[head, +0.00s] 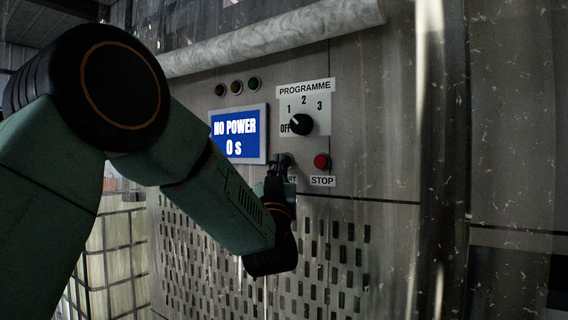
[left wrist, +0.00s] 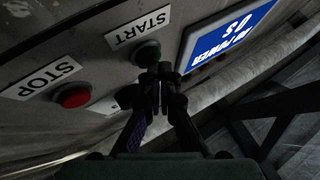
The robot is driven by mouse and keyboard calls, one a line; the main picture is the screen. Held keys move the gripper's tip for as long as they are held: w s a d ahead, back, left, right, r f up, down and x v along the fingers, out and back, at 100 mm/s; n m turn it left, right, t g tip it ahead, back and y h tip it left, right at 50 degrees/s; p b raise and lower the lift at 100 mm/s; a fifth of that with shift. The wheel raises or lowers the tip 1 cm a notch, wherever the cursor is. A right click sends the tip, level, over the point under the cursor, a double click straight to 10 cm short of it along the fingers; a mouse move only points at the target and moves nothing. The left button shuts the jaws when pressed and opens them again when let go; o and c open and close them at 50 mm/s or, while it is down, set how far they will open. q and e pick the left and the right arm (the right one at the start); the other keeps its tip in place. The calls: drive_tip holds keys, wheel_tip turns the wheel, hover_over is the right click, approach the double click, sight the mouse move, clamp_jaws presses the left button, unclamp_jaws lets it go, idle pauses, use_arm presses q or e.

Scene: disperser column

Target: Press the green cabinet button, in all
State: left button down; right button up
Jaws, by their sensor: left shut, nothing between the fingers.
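The green START button (left wrist: 147,52) shows on the grey cabinet panel in the left wrist view, under its upside-down START label. My left gripper (left wrist: 159,75) is shut and empty, its fingertips right at the lower edge of the button in that view. I cannot tell whether they touch it. In the head view my left gripper (head: 281,165) is at the panel and hides the green button and part of its label. My right gripper is not in view.
The red STOP button (head: 322,161) is just right of the gripper. A programme knob (head: 301,124) sits above, its white mark toward the upper left. The blue screen (head: 236,136) reads NO POWER, 0 s. Three small lamps (head: 237,87) are above it. A pale pipe (head: 270,38) crosses the top.

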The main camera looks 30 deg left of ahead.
use_arm(q)
drive_tip(key=shift+s+r, duration=0.1)
drive_tip(key=shift+w, duration=0.5)
idle(0.7)
drive_tip(key=shift+s, duration=0.2)
drive_tip(key=shift+s+a+b, duration=0.1)
drive_tip(key=shift+s+b, duration=0.4)
drive_tip(key=shift+s, duration=0.25)
drive_tip(key=shift+s, duration=0.15)
